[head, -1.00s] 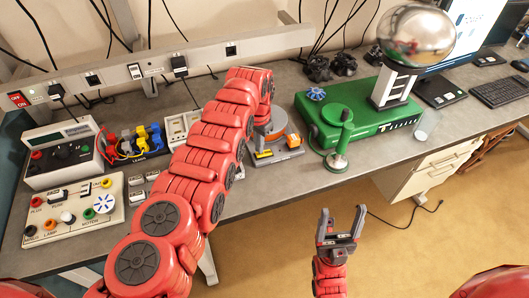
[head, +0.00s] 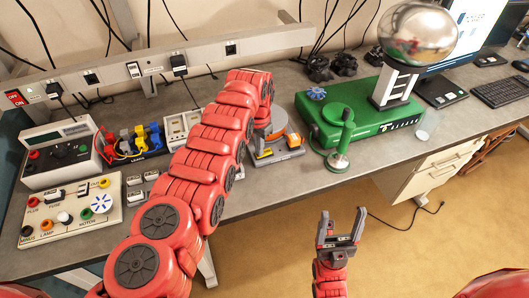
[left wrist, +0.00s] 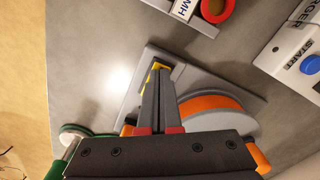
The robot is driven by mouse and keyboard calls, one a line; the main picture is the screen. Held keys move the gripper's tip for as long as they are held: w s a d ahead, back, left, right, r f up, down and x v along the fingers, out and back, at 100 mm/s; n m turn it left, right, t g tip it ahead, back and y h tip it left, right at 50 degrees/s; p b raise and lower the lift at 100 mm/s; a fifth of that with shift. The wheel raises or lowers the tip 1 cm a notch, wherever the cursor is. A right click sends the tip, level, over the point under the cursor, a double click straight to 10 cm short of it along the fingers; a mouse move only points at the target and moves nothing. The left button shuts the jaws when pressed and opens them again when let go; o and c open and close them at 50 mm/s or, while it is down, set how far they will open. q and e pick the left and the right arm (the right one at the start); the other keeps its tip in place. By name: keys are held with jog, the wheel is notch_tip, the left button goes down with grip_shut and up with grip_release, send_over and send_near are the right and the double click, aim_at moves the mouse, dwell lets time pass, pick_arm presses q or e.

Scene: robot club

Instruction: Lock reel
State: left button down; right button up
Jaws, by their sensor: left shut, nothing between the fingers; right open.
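The reel (head: 284,140) is a grey unit with an orange-rimmed drum on a flat grey base, standing on the bench in the middle of the head view. In the left wrist view the orange drum (left wrist: 212,106) lies just right of my fingers, and a yellow part (left wrist: 161,67) shows at their tips. My left gripper (left wrist: 159,75) is shut and empty over the base; I cannot tell whether it touches the yellow part. My red left arm hides this gripper in the head view. My right gripper (head: 342,216) is open and empty, in front of the bench.
A green box (head: 360,118) with a silver sphere (head: 415,35) stands right of the reel, with a green-handled stand (head: 340,150) near it. A meter (head: 62,155), leads (head: 135,142) and a circuit board (head: 70,212) fill the left. Bare bench lies before the reel.

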pick_arm(q)
jog(key=shift+r, duration=0.1)
jog(key=shift+r+p, duration=0.95)
notch_tip(320, 180, up, 3)
jog(key=shift+f+p, duration=0.1)
jog(key=shift+p, duration=1)
jog(key=shift+r+p, duration=0.5)
jog(key=shift+r, duration=0.6)
